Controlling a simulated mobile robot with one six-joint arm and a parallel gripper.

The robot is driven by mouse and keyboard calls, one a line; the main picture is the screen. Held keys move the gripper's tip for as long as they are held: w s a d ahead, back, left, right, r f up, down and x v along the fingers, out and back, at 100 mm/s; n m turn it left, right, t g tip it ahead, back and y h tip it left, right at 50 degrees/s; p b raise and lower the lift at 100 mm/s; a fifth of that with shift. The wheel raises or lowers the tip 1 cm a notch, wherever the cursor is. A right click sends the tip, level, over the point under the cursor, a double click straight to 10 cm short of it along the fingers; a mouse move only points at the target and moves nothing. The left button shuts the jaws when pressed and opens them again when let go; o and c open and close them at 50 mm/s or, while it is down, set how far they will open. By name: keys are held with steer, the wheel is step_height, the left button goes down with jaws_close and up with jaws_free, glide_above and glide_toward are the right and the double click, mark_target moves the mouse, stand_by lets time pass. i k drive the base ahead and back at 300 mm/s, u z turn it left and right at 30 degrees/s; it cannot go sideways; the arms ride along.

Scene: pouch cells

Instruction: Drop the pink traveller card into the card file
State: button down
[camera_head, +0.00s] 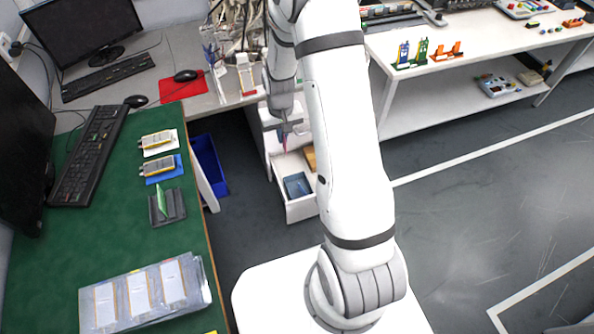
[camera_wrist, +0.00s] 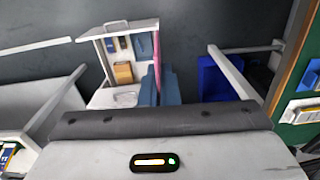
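My gripper (camera_head: 285,127) points down above an open white drawer (camera_head: 303,209). It is shut on a thin pink card (camera_head: 284,146), which hangs upright below the fingers. In the wrist view the card (camera_wrist: 156,52) shows edge-on as a pink strip between two blue-grey fingers, overlapping the drawer's right side. A blue open tray (camera_head: 297,184) lies in the drawer, apart from the card. A green card (camera_head: 162,202) stands in a dark holder (camera_head: 175,207) on the green desk. I cannot tell for sure which of these is the card file.
A wooden block (camera_wrist: 123,72) is also in the drawer. A blue bin (camera_head: 208,164) stands on the floor left of the drawer. Pouch cells on white and blue holders (camera_head: 162,168) and a document sleeve (camera_head: 145,293) lie on the green desk. The right floor is clear.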

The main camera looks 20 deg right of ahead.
mark_target(298, 191)
steer(key=i, duration=0.9)
steer(key=z, duration=0.05)
